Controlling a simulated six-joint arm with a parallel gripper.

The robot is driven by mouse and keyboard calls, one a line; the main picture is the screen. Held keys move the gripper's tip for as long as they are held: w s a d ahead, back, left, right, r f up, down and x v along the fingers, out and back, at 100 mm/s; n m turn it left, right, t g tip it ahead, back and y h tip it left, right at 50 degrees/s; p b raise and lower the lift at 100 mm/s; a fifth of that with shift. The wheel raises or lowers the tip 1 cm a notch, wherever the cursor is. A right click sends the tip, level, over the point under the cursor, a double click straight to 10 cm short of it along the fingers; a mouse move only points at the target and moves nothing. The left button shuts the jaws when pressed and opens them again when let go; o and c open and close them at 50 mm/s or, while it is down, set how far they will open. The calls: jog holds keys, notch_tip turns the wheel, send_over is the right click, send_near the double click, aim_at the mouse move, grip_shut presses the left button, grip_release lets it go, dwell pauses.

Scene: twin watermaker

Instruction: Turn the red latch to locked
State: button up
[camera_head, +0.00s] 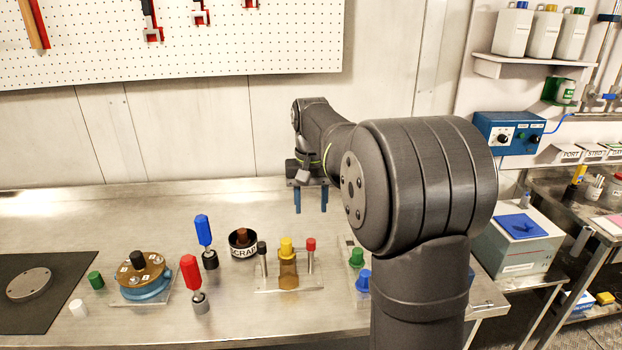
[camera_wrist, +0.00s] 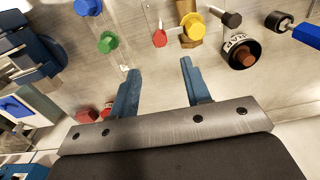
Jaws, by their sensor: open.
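No part is clearly recognizable as the red latch. Red items in the head view are a red handle (camera_head: 190,270) on a grey metal base at the front left, and a red-topped post (camera_head: 311,245) on a clear plate. The red top also shows in the wrist view (camera_wrist: 160,38). A small red object (camera_wrist: 84,116) lies at the wrist view's lower left, partly hidden by my gripper; its kind is unclear. My gripper (camera_head: 310,211) points down above the bench, behind the clear plate. Its blue fingers (camera_wrist: 160,68) are apart with nothing between them.
A yellow-capped piece (camera_head: 288,265) stands beside the red-topped post. A black scrap cup (camera_head: 243,250) and blue handle (camera_head: 203,230) are left. Green (camera_head: 356,258) and blue (camera_head: 363,281) knobs are right, near my arm. Bare bench (camera_head: 150,210) lies behind.

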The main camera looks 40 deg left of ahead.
notch_tip(320, 180, up, 7)
send_over(311, 240)
jog(key=shift+f, duration=0.1)
jog(key=shift+f, duration=0.1)
dwell(0.5)
notch_tip(311, 240, down, 17)
jog(key=shift+f, duration=0.15)
dwell(0.5)
jog(key=n, duration=0.3)
jog(key=shift+n, duration=0.4)
jog(key=n, duration=0.4)
jog(key=shift+n, duration=0.4)
jog(key=n, duration=0.4)
jog(key=shift+n, duration=2.3)
